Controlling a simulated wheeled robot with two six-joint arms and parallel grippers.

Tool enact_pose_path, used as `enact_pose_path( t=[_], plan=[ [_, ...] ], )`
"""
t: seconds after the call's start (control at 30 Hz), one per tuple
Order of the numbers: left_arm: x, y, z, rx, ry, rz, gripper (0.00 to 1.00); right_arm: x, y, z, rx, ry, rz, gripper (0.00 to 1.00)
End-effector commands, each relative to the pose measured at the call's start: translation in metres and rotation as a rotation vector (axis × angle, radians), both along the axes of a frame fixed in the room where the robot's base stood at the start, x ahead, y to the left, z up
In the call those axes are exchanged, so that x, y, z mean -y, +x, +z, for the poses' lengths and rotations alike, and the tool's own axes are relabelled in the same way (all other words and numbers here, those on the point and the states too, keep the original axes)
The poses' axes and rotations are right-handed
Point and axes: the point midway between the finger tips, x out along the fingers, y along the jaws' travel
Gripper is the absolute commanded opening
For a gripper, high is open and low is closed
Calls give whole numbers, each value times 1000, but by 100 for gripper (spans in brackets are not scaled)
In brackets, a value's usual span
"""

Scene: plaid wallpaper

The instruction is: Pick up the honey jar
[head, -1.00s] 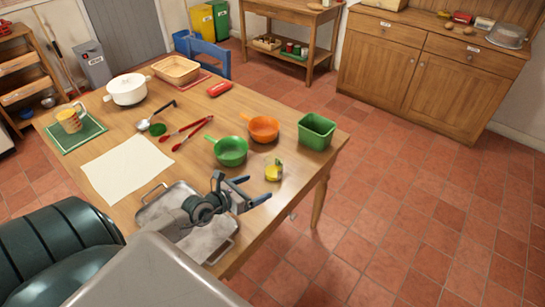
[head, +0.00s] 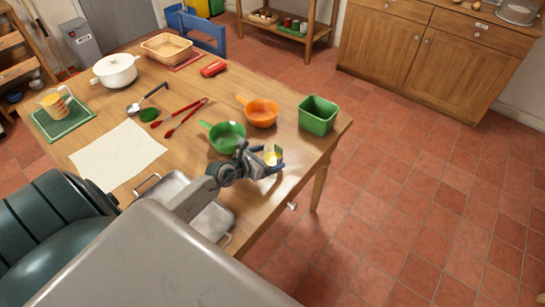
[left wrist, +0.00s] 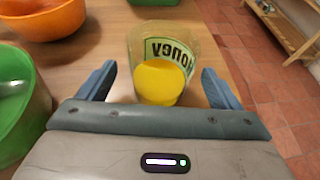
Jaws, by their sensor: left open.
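The honey jar (head: 271,156) is a small clear jar with yellow contents, standing near the right edge of the wooden table. My left gripper (head: 269,164) is open at the jar. In the left wrist view its blue fingers (left wrist: 161,88) stand on either side of the jar's near part, with gaps visible on both sides. My right gripper is not in view.
A green pan (head: 228,137) stands close to the left of the jar, and an orange pan (head: 262,113) is behind it. A green bin (head: 318,115) stands at the table's right corner. A metal tray (head: 205,221) lies under my left arm.

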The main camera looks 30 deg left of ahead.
Motion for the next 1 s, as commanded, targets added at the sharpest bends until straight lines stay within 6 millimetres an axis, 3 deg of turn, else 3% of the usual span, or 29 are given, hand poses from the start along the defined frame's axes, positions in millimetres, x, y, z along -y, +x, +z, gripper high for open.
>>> enact_pose_path(
  t=[0.13, 0.43, 0.7, 1.0],
  plan=[
    [4, 17, -6, 2, -2, 4, 86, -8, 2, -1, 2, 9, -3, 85],
    [4, 20, -9, 0, 0, 3, 86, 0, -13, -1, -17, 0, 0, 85],
    [4, 20, -8, 0, 0, 3, 33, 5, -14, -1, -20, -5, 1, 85],
    [4, 20, -8, 1, 1, 3, 31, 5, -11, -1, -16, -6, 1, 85]
  ],
)
